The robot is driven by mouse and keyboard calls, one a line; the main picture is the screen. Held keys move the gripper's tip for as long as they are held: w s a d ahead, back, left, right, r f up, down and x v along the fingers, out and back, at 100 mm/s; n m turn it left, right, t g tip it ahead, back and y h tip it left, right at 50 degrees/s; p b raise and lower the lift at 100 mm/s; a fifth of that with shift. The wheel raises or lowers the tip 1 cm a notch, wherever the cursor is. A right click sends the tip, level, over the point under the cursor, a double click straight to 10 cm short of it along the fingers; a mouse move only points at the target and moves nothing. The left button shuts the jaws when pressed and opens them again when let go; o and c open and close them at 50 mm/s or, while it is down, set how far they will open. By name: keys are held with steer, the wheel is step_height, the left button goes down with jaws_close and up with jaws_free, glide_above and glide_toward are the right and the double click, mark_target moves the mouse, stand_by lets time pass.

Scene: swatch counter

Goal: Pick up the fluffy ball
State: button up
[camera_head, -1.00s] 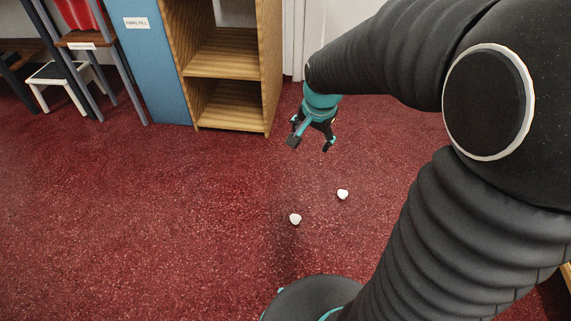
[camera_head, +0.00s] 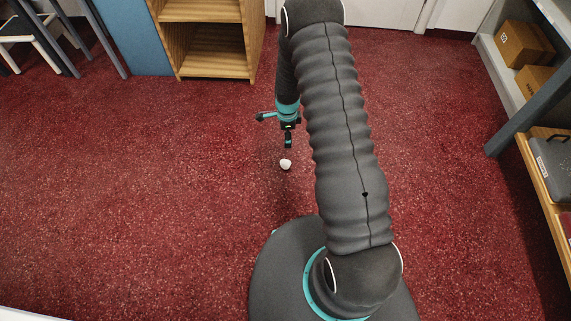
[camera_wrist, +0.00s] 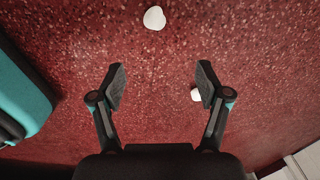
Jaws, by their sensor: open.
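Two small white rounded objects lie on the red floor in the wrist view. One (camera_wrist: 154,18) is whole at the top centre, beyond my fingertips. The other (camera_wrist: 196,95) is partly hidden behind my right-hand finger. Neither shows clear fluff, so I cannot tell which is the fluffy ball. In the head view one white object (camera_head: 285,164) shows just below my gripper (camera_head: 288,143); the other is not visible there. In the wrist view my gripper (camera_wrist: 161,82) is open, with only bare floor between its fingertips.
A wooden shelf unit (camera_head: 213,64) with a blue side panel stands at the back left. A shelf rack with cardboard boxes (camera_head: 524,45) and a grey case (camera_head: 553,160) stands at the right. The speckled red floor (camera_head: 130,190) is clear to the left.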

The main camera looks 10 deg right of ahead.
steer(key=m, duration=0.1)
glide_above(286, 161)
steer(key=f, duration=1.2)
steer(key=shift+s+d+f, duration=0.1)
steer(key=shift+d, duration=0.1)
steer(key=shift+a+f, duration=0.15)
steer(key=shift+f, duration=1.35)
steer(key=shift+a+f, duration=0.15)
steer(key=shift+f, duration=1.3)
steer(key=c, duration=0.8)
